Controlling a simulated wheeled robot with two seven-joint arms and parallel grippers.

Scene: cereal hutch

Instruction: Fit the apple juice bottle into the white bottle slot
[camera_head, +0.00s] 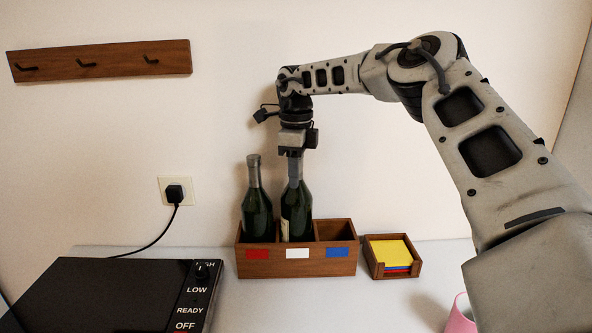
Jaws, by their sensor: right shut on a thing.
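A wooden bottle rack (262,268) with a row of slots stands on the white counter against the wall. Its front has a red, a white and a blue label. A dark green bottle (296,211) stands upright in the middle slot, behind the white label (297,253). My right gripper (295,158) points straight down and is shut on this bottle's neck. Its lower end is hidden by the rack's front, so I cannot tell whether it touches the slot floor. Another dark green bottle (257,213) stands in the red-labelled slot. The blue-labelled slot is empty. My left gripper is out of view.
A small wooden tray with yellow notes (394,253) sits just right of the rack. A black hotplate (105,290) fills the front left, with its cord plugged into the wall. A pink cup (461,316) is at front right. A hook rail (99,60) hangs above left.

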